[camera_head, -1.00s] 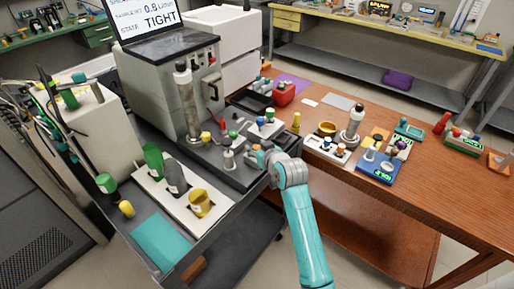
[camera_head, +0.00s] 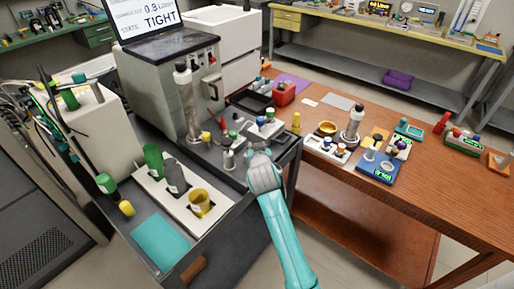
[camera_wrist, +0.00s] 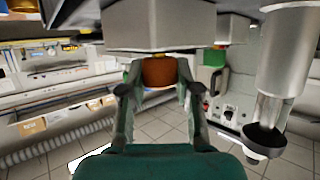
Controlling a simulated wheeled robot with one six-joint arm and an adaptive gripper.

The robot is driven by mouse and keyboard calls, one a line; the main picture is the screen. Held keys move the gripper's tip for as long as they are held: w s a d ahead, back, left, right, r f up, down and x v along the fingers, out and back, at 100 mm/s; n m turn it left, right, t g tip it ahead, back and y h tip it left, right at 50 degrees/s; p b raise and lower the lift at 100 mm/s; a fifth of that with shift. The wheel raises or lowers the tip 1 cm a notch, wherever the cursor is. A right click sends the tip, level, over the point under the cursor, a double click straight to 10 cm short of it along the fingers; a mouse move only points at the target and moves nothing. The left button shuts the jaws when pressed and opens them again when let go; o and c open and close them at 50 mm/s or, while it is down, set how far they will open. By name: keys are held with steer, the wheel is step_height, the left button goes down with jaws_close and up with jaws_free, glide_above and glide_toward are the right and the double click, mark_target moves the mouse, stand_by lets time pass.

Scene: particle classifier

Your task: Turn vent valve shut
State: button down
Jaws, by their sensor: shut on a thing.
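In the wrist view my gripper (camera_wrist: 160,85) is shut on an orange-brown round knob (camera_wrist: 160,72), with a finger on each side of it. A grey block (camera_wrist: 160,25) is directly behind and above the knob. I cannot tell for sure that this knob is the vent valve. In the head view my arm's end (camera_head: 262,168) is at the right edge of the dark cart top, and the fingertips and knob are hidden or too small to make out. The screen (camera_head: 145,18) on the grey machine (camera_head: 175,75) shows the word TIGHT.
A white board (camera_head: 180,205) holds a yellow cup (camera_head: 200,203) and bottles. The wooden table (camera_head: 450,200) with loose parts is to the right.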

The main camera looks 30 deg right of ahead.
steer(key=m+g+h, duration=0.3)
steer(key=m+h, duration=0.1)
steer(key=shift+w+a, duration=0.1)
steer(key=shift+a, duration=0.05)
steer(key=shift+m+g+h, duration=1.1)
steer(key=shift+m+g, duration=0.6)
steer(key=shift+m, duration=0.1)
steer(key=shift+m+g, duration=0.3)
steer(key=shift+g, duration=0.1)
steer(key=c, duration=0.8)
jaws_free()
steer(key=shift+f, duration=0.1)
step_height(320, 180, up, 10)
steer(key=shift+r, duration=0.1)
